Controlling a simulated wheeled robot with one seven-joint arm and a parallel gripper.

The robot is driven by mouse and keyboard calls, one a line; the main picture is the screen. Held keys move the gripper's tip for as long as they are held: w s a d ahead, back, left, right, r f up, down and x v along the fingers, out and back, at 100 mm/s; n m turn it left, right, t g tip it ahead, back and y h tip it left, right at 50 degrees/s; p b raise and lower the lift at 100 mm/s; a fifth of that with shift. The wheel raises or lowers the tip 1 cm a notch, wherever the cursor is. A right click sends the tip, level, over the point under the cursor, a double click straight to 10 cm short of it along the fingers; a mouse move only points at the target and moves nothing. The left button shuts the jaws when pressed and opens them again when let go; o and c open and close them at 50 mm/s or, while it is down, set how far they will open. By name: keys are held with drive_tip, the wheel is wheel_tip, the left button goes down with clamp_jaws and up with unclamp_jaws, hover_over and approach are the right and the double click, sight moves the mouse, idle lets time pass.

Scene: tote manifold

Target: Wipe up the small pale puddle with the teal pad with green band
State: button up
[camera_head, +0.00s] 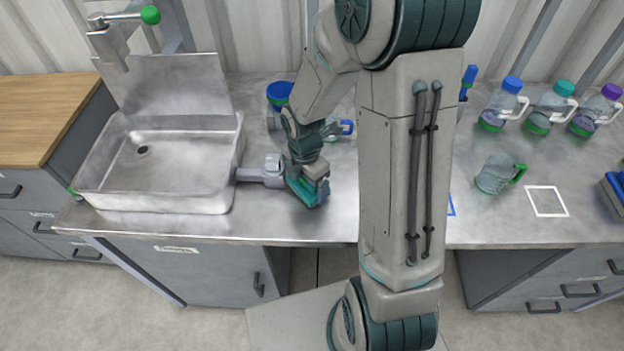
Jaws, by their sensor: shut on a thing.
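My gripper (311,178) is low over the steel counter (275,222), just right of the sink. It is shut on the teal pad (302,192), which shows as a small teal strip at the fingertips. My fingers hide much of the pad, and its green band cannot be made out clearly. Whether the pad touches the counter is hard to tell. I cannot make out the small pale puddle; the shiny counter and my arm may hide it.
The steel sink (222,200) stands at left, with a grey fitting (262,173) beside my gripper. A blue-topped container (279,91) is behind. At right are a green-handled mug (495,175), a white square outline (546,201) and bottles (504,105). My arm hides the middle counter.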

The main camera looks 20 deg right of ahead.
drive_tip(key=shift+w+a, duration=0.3)
drive_tip(key=shift+a, duration=0.55)
drive_tip(key=shift+w+d+r, duration=0.15)
drive_tip(key=shift+r, duration=0.1)
drive_tip(key=shift+d+n+p, duration=0.3)
drive_tip(key=shift+d+p, duration=0.1)
drive_tip(key=shift+d, duration=0.15)
drive_tip(key=shift+d+f, duration=0.1)
drive_tip(key=shift+s, duration=0.25)
drive_tip(key=shift+s+a+f+p, duration=0.15)
drive_tip(key=shift+a+p, duration=0.2)
drive_tip(key=shift+a, duration=0.1)
drive_tip(key=shift+s+d+f, duration=0.1)
drive_tip(key=shift+d+f, duration=0.15)
drive_tip(key=shift+d, duration=0.05)
